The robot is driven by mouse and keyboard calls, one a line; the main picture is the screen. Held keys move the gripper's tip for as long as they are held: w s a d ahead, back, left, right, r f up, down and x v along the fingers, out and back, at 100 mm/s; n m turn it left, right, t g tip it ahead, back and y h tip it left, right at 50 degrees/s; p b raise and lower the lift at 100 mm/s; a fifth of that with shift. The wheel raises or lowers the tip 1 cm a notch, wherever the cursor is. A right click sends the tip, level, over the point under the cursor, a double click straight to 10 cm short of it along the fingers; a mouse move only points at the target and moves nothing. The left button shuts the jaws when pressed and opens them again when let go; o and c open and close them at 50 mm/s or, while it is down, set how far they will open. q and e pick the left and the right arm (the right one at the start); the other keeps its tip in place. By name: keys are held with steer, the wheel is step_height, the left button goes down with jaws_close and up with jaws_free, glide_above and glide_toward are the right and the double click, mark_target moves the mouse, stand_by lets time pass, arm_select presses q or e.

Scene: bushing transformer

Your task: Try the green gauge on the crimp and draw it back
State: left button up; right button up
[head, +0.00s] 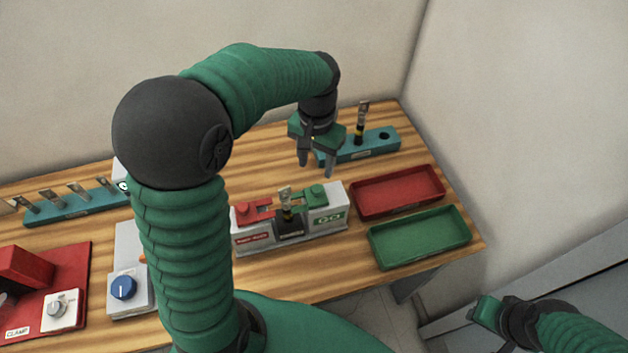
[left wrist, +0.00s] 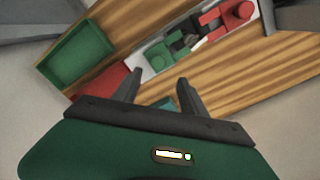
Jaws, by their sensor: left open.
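The green gauge (head: 314,196) sits on the right side of the grey gauge stand, by the GO label. It also shows in the left wrist view (left wrist: 160,57). The crimp piece (head: 286,199) stands upright in a black holder at the middle of the stand, between the green gauge and the red gauge (head: 254,212). My left gripper (head: 316,170) is open and empty, above and behind the green gauge and apart from it. Its fingers (left wrist: 160,80) point toward the stand. My right gripper (head: 487,312) is low at the right, off the table; its jaws are unclear.
A red tray (head: 398,208) and a green tray (head: 420,260) lie right of the stand, both empty. A teal block (head: 374,149) with one upright piece stands behind. A teal rack (head: 75,211), a blue-knob box (head: 114,302) and a red clamp base (head: 75,275) are at left.

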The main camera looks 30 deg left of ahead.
mark_target(317, 188)
arm_select(q)
steer(key=f, duration=0.5)
steer(key=d+f+p, duration=0.1)
steer(key=f, duration=0.2)
steer(key=shift+s+f, duration=0.15)
steer(key=shift+s, duration=0.05)
steer(key=shift+a+f, duration=0.2)
steer(key=shift+f, duration=0.05)
steer(key=shift+w+a+f, duration=0.15)
steer(key=shift+a+f, duration=0.05)
steer(key=shift+a, duration=0.1)
steer(key=shift+d+r, duration=0.15)
steer(key=shift+d, duration=0.2)
steer(key=c, duration=0.8)
jaws_close()
steer(key=shift+a, duration=0.1)
